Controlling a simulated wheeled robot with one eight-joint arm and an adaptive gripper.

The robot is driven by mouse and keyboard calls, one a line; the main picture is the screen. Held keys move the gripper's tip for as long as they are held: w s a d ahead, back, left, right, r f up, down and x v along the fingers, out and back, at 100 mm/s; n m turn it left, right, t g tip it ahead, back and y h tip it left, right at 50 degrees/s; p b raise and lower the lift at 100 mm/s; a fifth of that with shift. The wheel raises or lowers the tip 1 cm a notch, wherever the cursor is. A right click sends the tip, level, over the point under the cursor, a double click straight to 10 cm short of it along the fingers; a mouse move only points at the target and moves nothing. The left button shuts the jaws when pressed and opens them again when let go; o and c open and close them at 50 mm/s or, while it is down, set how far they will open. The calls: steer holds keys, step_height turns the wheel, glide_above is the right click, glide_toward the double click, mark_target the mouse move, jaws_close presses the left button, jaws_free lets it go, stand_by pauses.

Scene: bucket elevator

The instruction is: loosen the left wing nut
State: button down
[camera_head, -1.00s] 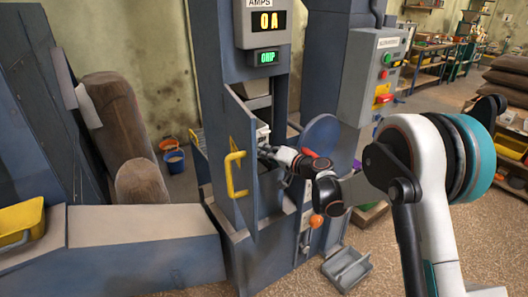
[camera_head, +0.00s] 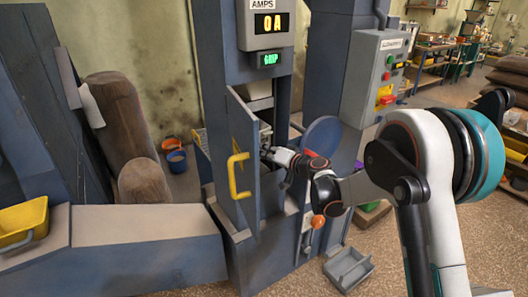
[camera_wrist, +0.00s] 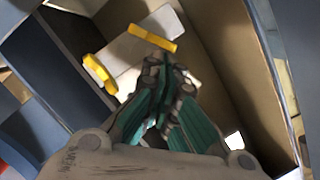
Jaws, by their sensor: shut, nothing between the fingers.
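Two yellow wing-shaped pieces, which look like the wing nuts, show in the wrist view against a pale plate inside the housing. The left wing nut (camera_wrist: 99,73) is tilted, and the other wing nut (camera_wrist: 152,38) lies farther right and higher in the picture. My gripper (camera_wrist: 170,68) is shut and empty, with its tips right of the left wing nut and just below the other one. I see no clear contact with either. In the head view my gripper (camera_head: 267,154) reaches into the opening behind the open door (camera_head: 243,150), where the wing nuts are hidden.
The door with its yellow handle (camera_head: 237,175) stands left of my gripper. A round blue cover (camera_head: 322,136) is just right of it, and an orange-knobbed lever (camera_head: 317,221) is below. The housing walls (camera_wrist: 215,45) closely surround my gripper. A grey tray (camera_head: 348,268) lies on the floor.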

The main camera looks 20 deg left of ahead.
steer(key=shift+s+a+r+n+t+h+p, duration=0.15)
steer(key=shift+s+a+n+h, duration=0.15)
steer(key=shift+n, duration=0.55)
steer(key=shift+s+a+r+n+t+h+p, duration=0.15)
steer(key=shift+s+a+n+h, duration=0.1)
steer(key=shift+n, duration=0.6)
steer(key=shift+s+a+f+n+t+h, duration=0.1)
steer(key=shift+s+a+n+t+h, duration=0.2)
steer(key=shift+n, duration=0.6)
steer(key=shift+s+a+f+n+t+h, duration=0.1)
steer(key=shift+s+a+n+t+h, duration=0.2)
steer(key=shift+n, duration=0.6)
stand_by(4.5)
